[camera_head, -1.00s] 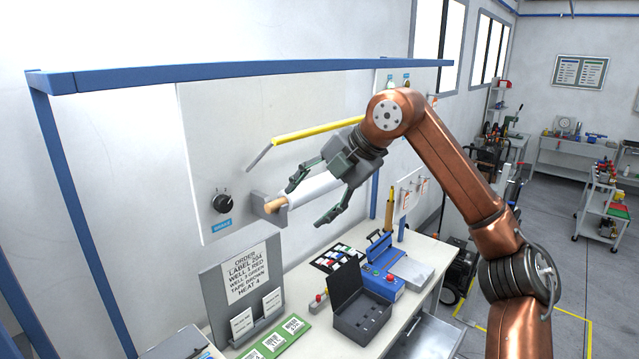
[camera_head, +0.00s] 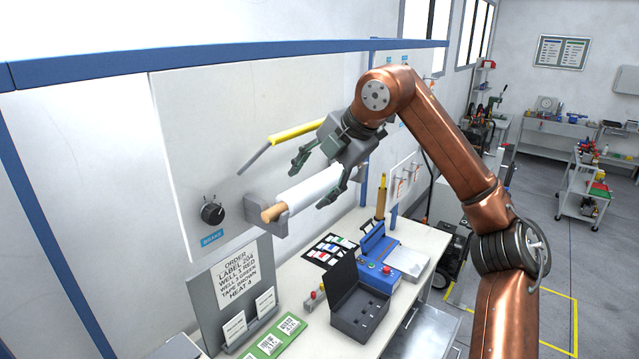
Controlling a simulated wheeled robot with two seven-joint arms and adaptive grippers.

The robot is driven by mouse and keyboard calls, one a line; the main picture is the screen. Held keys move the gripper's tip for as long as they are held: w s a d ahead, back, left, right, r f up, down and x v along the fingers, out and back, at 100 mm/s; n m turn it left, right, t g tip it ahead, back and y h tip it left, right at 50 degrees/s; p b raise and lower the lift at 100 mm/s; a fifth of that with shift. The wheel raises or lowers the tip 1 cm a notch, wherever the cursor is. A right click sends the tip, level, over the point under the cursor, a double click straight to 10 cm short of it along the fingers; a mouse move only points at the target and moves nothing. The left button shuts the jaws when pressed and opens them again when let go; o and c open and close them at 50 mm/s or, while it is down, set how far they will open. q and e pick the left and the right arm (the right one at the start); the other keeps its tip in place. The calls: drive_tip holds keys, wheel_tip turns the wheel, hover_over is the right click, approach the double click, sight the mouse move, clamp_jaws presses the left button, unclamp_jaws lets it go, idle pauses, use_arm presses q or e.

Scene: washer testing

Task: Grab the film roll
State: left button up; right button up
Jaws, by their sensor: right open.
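The film roll (camera_head: 307,188) is a white roll on a tan core. It lies level in a grey bracket (camera_head: 268,214) on the wall panel, above the bench. My right gripper (camera_head: 308,182) is open, with its fingers pointing toward the lower left. One finger shows on the panel side of the roll and the other on the near side. I cannot tell whether either finger touches it. The roll's far end is hidden behind the gripper. My left gripper is not in view.
A yellow bar (camera_head: 297,132) sticks out above the roll, and a black knob (camera_head: 212,211) is on the panel to the left. Below, the bench (camera_head: 297,283) carries an open dark box (camera_head: 358,312), a blue device (camera_head: 375,262) and an order sign (camera_head: 233,283).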

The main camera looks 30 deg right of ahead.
sight(305, 190)
drive_tip(key=x, duration=0.2)
drive_tip(key=shift+w+f, duration=0.2)
drive_tip(key=shift+f, duration=0.1)
drive_tip(key=shift+w+a+f+p, duration=0.15)
drive_tip(key=shift+w+f+p, duration=0.15)
drive_tip(key=shift+f, duration=0.1)
drive_tip(key=shift+s, duration=0.1)
drive_tip(key=c, duration=1.3)
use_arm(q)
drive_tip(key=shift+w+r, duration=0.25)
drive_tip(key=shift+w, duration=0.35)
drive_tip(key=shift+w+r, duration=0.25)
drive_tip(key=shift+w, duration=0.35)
use_arm(e)
drive_tip(key=shift+r, duration=0.1)
clamp_jaws()
